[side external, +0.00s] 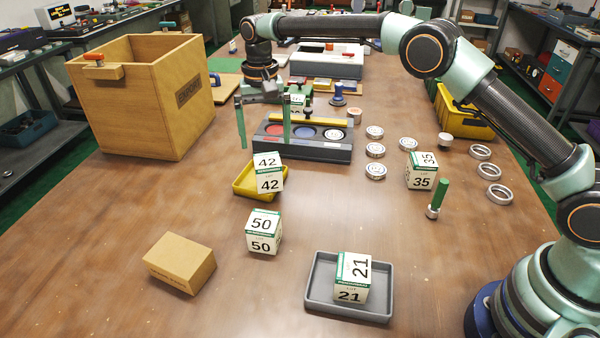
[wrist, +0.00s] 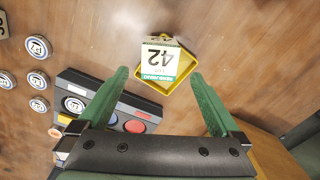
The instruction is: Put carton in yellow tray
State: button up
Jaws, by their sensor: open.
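A white carton with a green band marked 42 (side external: 269,174) stands in the small yellow tray (side external: 243,186), near the tray's right side. In the wrist view the carton (wrist: 159,60) covers much of the tray (wrist: 185,70); I cannot tell whether it rests flat on the tray floor. My gripper (side external: 264,135) is open, with empty space between its green fingers. It hangs above the table, behind the tray and apart from the carton. In the wrist view the fingertips (wrist: 159,76) spread to either side of the tray. Similar cartons are marked 50 (side external: 263,232), 21 (side external: 352,277) and 35 (side external: 421,171).
Carton 21 stands in a grey tray (side external: 318,279). A brown box (side external: 180,262) lies at front left. A large wooden crate (side external: 140,95) stands at back left. A dark holder (side external: 300,148) is behind the yellow tray, with several metal rings (side external: 375,150) to its right.

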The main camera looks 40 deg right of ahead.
jog(key=shift+r, duration=0.8)
jog(key=s+d+r+n+t, duration=0.1)
jog(key=s+d+r, duration=0.3)
jog(key=s+r, duration=0.15)
jog(key=s+d+r+n+t, duration=0.1)
jog(key=s+d+r+t, duration=0.1)
jog(key=s+d+r, duration=0.4)
jog(key=s+d+f+n+t, duration=0.1)
jog(key=s+d, duration=0.1)
jog(key=s, duration=0.5)
jog(key=s+d+f+n+t, duration=0.1)
jog(key=s+d, duration=0.2)
jog(key=s, duration=0.5)
jog(key=shift+d+f+t, duration=0.2)
jog(key=shift+f+t, duration=0.1)
